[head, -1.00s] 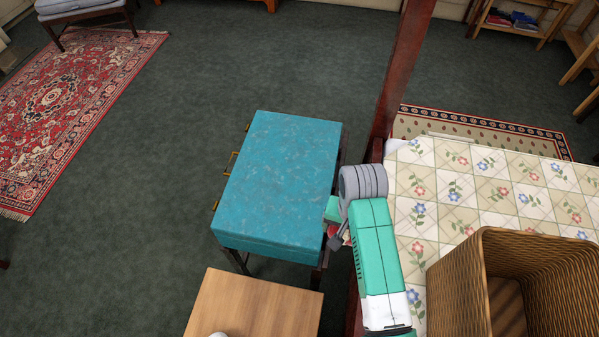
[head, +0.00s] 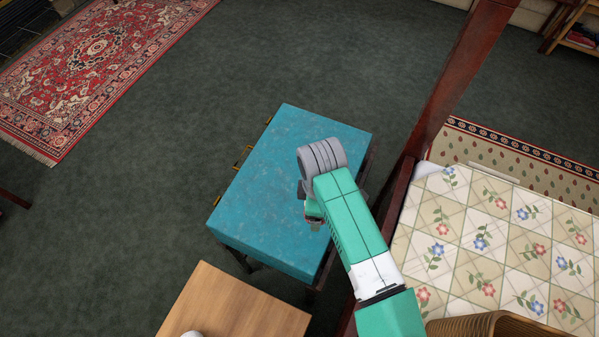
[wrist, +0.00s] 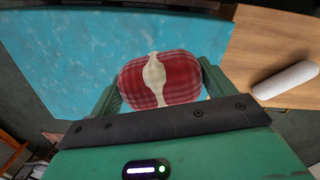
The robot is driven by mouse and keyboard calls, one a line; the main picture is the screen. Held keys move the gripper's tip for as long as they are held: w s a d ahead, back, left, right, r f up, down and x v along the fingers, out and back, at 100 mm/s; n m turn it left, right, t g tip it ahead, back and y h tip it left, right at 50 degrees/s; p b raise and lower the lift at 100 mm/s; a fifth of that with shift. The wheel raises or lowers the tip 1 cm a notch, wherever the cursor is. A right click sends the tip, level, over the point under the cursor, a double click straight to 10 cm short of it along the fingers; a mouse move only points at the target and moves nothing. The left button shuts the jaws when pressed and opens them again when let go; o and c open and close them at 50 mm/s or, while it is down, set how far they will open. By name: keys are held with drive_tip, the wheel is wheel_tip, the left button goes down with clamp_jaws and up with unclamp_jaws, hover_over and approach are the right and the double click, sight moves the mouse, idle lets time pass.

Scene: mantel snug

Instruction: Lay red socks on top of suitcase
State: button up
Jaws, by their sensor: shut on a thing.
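The blue suitcase (head: 281,170) lies flat on a dark stand in the head view, its brass latches facing left. It fills much of the upper wrist view (wrist: 70,60). The red socks (wrist: 185,80) are a red checked bundle with a cream band around the middle, between my fingers in the wrist view. My gripper (wrist: 160,85) is shut on them. In the head view my gripper (head: 314,218) is over the right part of the suitcase, and my arm mostly hides the socks. I cannot tell the height of the socks above the lid.
A wooden table (head: 235,308) stands just in front of the suitcase, with a white roll-shaped object (wrist: 286,80) on it. A bed with a floral quilt (head: 500,245) and a dark red post (head: 455,85) is at right. A wicker basket (head: 480,325) sits on the quilt.

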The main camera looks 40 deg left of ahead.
drive_tip(key=s+a+f+n, duration=0.1)
drive_tip(key=s+n, duration=0.3)
drive_tip(key=n, duration=0.1)
drive_tip(key=s+a+f+n, duration=0.1)
drive_tip(key=s+f+n, duration=0.1)
drive_tip(key=s+n, duration=0.2)
drive_tip(key=s+a+f+n, duration=0.1)
drive_tip(key=s+a+n, duration=0.1)
drive_tip(key=n, duration=0.3)
drive_tip(key=shift+s+f+n, duration=0.15)
drive_tip(key=shift+s+n, duration=0.15)
drive_tip(key=shift+s, duration=0.6)
drive_tip(key=b, duration=0.5)
hover_over(287, 192)
drive_tip(key=shift+f, duration=0.75)
drive_tip(key=shift+f+b, duration=0.65)
drive_tip(key=shift+f, duration=1.05)
drive_tip(key=shift+f, duration=0.25)
drive_tip(key=o, duration=0.9)
wheel_tip(287, 192, up, 12)
drive_tip(key=p, duration=0.3)
drive_tip(key=shift+r+p, duration=0.25)
drive_tip(key=shift+p, duration=0.15)
